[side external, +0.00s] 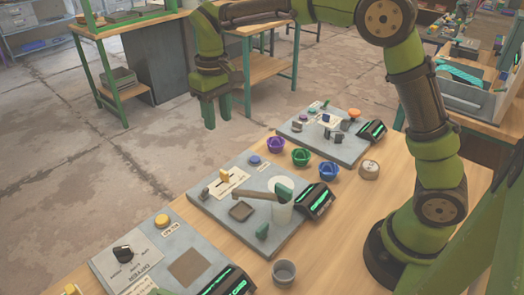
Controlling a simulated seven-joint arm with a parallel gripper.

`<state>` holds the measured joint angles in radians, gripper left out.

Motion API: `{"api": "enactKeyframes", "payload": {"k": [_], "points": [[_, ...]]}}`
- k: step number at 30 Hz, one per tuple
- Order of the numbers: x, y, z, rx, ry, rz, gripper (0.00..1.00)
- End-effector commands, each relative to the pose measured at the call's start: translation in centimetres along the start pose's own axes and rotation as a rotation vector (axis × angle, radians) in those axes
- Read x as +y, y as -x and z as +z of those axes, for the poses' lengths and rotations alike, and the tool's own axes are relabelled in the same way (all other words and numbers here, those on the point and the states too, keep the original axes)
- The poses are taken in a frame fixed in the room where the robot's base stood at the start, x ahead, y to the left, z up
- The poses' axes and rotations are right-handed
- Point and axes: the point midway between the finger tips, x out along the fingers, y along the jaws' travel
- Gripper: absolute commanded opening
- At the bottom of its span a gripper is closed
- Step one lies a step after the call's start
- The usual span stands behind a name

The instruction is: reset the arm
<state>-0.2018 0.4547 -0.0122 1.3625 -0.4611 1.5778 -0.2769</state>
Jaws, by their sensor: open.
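My gripper (217,109) hangs at the end of my green and dark arm, its two green fingers pointing down and apart. It is open, and nothing shows between the fingers. It is held in the air, above and behind the middle grey plate (207,209) as seen in the side external view. It touches none of the things on the table.
The wooden table (340,225) bears several grey plates with buttons, levers and dark display boxes (315,200). Purple (276,145), green (301,157) and blue (329,171) bowls stand between two plates. A grey cup (284,273) stands in front. Other workbenches stand behind.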

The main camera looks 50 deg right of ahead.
Motion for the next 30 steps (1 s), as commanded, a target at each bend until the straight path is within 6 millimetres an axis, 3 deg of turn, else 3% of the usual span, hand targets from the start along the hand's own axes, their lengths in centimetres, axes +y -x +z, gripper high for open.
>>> {"api": "enactKeyframes", "payload": {"k": [10,14,20,30], "points": [[0.0,-0.1,-0.2,0.011,-0.005,0.001,0.40],[0.0,-1.6,0.6,0.015,-0.018,-0.013,0.40],[1.2,0.1,5.4,0.112,-0.086,-0.084,0.40],[4.0,2.8,15.9,0.361,-0.248,-0.216,0.40]]}}
